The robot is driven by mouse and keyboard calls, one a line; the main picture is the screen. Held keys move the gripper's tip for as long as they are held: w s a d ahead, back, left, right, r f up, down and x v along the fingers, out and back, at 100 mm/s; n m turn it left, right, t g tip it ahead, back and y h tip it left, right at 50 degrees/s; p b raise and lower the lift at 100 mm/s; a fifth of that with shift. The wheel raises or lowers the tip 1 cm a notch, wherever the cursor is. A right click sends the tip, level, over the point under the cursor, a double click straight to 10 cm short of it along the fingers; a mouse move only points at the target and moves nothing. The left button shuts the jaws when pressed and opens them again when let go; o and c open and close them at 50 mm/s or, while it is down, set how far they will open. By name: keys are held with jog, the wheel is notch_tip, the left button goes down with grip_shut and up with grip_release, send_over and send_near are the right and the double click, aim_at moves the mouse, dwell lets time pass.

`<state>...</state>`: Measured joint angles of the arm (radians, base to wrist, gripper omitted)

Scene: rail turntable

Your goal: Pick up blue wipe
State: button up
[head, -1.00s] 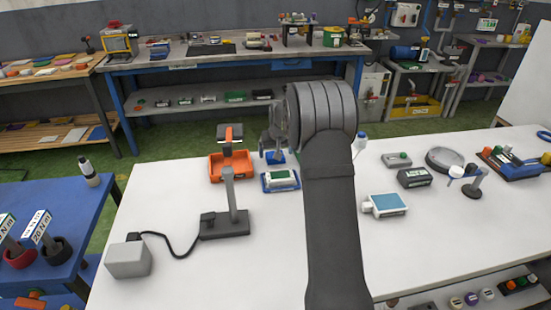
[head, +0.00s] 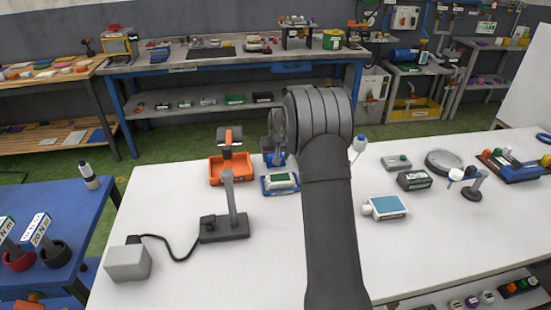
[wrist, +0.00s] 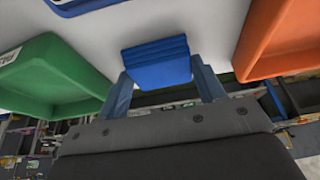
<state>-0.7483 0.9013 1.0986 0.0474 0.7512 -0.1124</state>
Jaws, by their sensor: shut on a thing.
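The blue wipe (wrist: 157,62) is a folded, layered blue pad. In the wrist view it sits between the two fingers of my gripper (wrist: 163,84), which is shut on it. In the head view a small blue patch of the wipe (head: 275,159) shows below my gripper, between the orange bin and the small tray device. My arm hides most of the gripper and fingertips there. Whether the wipe touches the table is not clear.
An orange bin (head: 229,173) stands left of my gripper, and a blue tray with a green-and-white device (head: 281,182) lies just in front. A green bin (wrist: 55,75) shows left in the wrist view. A grey stand (head: 232,212) rises nearby. The front centre-left table is partly clear.

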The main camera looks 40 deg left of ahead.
jog(key=r, duration=0.4)
jog(key=shift+w+d+r, duration=0.1)
jog(key=shift+d+r, duration=0.1)
jog(key=shift+r, duration=0.05)
jog(key=w+d+r, duration=0.2)
jog(key=d+r, duration=0.4)
jog(key=d, duration=0.5)
jog(key=shift+r, duration=0.2)
jog(key=o, duration=0.4)
jog(key=shift+c, duration=0.2)
jog(key=c, duration=0.3)
